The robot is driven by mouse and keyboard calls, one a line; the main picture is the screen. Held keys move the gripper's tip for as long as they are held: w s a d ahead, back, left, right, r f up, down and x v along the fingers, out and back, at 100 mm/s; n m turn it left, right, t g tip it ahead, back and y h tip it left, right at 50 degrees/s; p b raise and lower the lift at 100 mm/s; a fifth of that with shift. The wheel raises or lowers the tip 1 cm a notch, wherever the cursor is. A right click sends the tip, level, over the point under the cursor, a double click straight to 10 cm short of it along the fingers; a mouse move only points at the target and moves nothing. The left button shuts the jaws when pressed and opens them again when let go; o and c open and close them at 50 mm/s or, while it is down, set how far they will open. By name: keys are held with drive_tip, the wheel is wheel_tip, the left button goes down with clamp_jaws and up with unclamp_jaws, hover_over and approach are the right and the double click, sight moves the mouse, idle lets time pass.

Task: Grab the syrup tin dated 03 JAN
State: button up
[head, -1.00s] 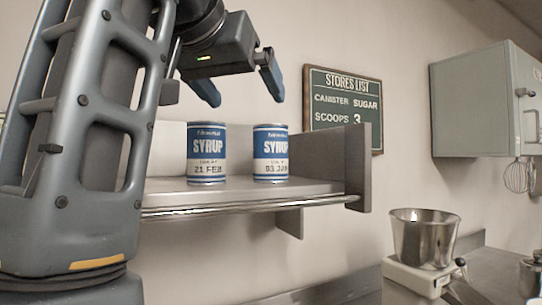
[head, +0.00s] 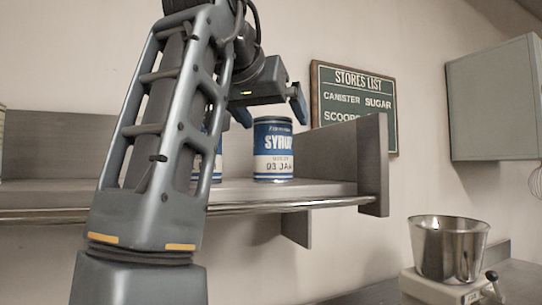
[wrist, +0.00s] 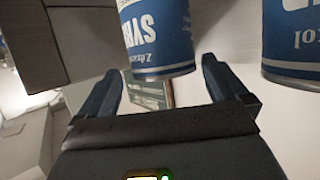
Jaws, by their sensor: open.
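The blue and white syrup tin dated 03 JAN (head: 273,150) stands upright on the metal shelf (head: 318,188), towards its right end. My gripper (head: 270,114) is open and empty at about the height of that tin's top, apart from it. In the wrist view the tins appear upside down. The 03 JAN tin (wrist: 160,38) lies ahead of the gap between my open fingers (wrist: 162,70), its label partly cut off. A second syrup tin (head: 218,165) is mostly hidden behind my arm; it shows at the right in the wrist view (wrist: 295,38).
An upright end panel (head: 373,160) closes the shelf's right end, near the 03 JAN tin. A rail (head: 300,204) runs along the front edge. A stores list board (head: 355,100) hangs behind. A scale with a steel bowl (head: 447,248) stands lower right, below a wall cabinet (head: 495,100).

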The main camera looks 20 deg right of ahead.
drive_tip(key=x, duration=0.2)
drive_tip(key=b+x, duration=0.1)
drive_tip(key=x, duration=0.1)
drive_tip(key=shift+w+a+f, duration=0.1)
drive_tip(key=shift+a+f, duration=0.15)
drive_tip(key=shift+w+d, duration=0.2)
drive_tip(key=shift+c, duration=0.4)
drive_tip(key=c, duration=1.4)
